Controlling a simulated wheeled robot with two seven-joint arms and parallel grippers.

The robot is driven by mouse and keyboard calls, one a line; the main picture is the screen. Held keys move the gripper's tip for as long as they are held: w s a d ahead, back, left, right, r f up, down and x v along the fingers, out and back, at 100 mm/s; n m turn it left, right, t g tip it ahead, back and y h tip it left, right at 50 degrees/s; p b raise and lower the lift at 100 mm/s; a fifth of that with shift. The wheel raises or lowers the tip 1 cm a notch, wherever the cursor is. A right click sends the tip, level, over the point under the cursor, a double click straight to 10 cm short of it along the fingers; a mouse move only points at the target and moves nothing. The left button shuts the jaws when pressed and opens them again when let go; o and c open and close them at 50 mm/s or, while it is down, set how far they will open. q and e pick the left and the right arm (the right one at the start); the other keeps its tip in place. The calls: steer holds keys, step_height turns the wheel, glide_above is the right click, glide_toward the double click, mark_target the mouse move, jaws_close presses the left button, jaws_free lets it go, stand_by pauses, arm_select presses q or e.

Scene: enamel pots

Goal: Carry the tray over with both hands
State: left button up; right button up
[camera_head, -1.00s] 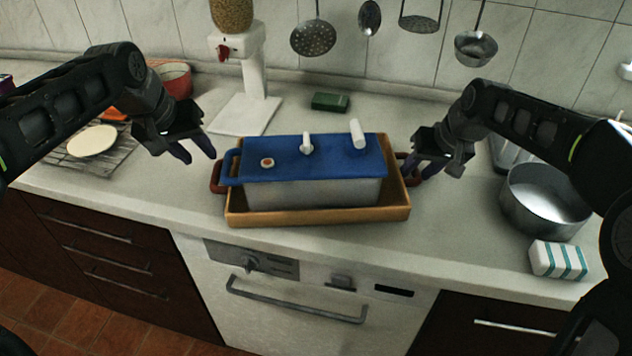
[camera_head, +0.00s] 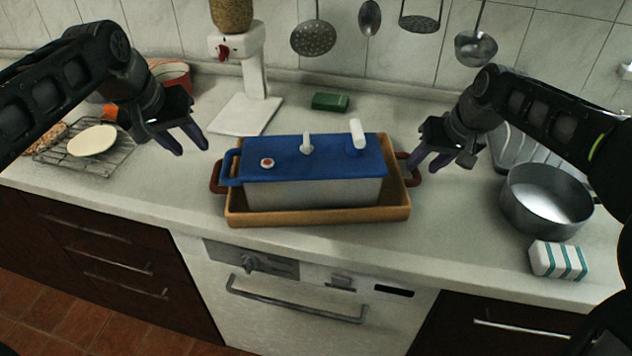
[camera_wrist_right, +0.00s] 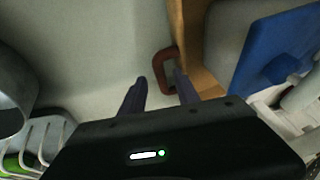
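The wooden tray (camera_head: 300,217) stands on the counter and holds a grey enamel box with a blue lid (camera_head: 330,168). The tray has a dark red handle at its left end (camera_head: 215,176) and one at its right end (camera_head: 416,178). My left gripper (camera_head: 188,150) is open and empty, above and left of the left handle. My right gripper (camera_head: 428,166) is open beside the right handle. In the right wrist view its fingers (camera_wrist_right: 160,95) are apart, with the right handle (camera_wrist_right: 165,70) just beyond the fingertips, near the right finger.
A steel pot (camera_head: 545,205) and a striped sponge or block (camera_head: 558,260) stand at the right. A wire rack (camera_head: 95,160) with a pale round item is at the left. A white dispenser (camera_head: 245,105) and a green block (camera_head: 330,102) are behind the tray.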

steer(key=v, duration=0.8)
steer(key=shift+r, duration=0.25)
steer(key=shift+s, duration=0.15)
